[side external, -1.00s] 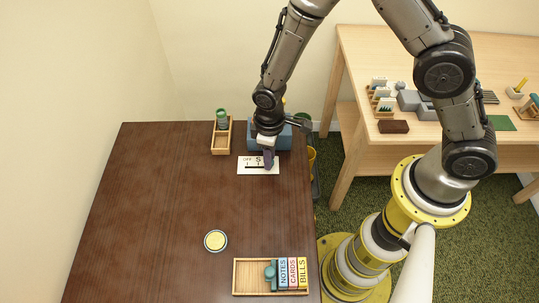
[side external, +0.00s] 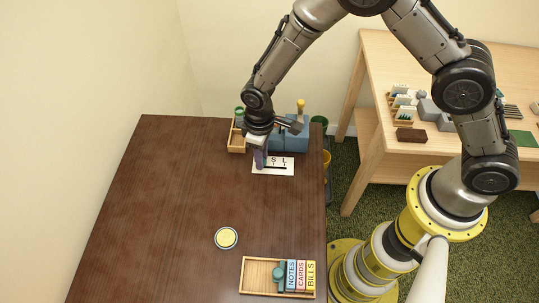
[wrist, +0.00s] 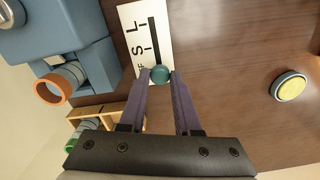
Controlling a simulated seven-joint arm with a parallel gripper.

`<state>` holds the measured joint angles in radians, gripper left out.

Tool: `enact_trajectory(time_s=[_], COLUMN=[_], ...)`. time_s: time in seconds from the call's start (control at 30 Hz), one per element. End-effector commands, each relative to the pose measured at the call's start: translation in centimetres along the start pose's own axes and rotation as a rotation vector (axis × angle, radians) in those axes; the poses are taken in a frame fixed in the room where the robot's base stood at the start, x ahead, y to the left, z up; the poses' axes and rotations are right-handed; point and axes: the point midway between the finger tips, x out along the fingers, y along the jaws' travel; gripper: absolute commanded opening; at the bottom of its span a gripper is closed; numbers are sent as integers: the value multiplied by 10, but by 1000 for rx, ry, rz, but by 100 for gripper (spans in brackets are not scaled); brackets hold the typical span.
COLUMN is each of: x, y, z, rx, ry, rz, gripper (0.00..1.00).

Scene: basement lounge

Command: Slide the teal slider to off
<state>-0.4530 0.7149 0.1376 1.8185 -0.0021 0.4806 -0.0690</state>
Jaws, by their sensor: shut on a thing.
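The teal slider (wrist: 160,73) is a round knob on a white plate (side external: 282,168) with a dark slot, marked with S, L and a partly hidden label. My gripper (side external: 260,162) points down at the left end of the plate in the side view and hides the knob there. In the wrist view, my gripper's purple fingers (wrist: 158,80) are shut on the knob, one on each side. The knob sits at the slot end near the partly covered label, of which an F shows, beyond S and away from L.
A blue device (side external: 291,139) and a wooden tray with a green item (side external: 237,137) stand behind the plate. A round yellow disc (side external: 226,238) lies mid-table. A wooden tray (side external: 256,276) with labelled blocks is at the front. The left tabletop is clear.

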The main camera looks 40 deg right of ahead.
Motion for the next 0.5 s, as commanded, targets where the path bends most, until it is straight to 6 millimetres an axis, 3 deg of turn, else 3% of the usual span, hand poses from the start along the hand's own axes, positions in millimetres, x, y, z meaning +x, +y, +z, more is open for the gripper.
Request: enact_trajectory(time_s=[0.23,0.27,0.4,0.5], x=[-2,-2,-2,-1], y=[-2,-2,-2,-1], z=[-8,-8,-6,-5], rx=[-1,-1,-1,0], ry=[23,23,19,16], rz=[0,0,0,0], gripper=[0,37,62,62])
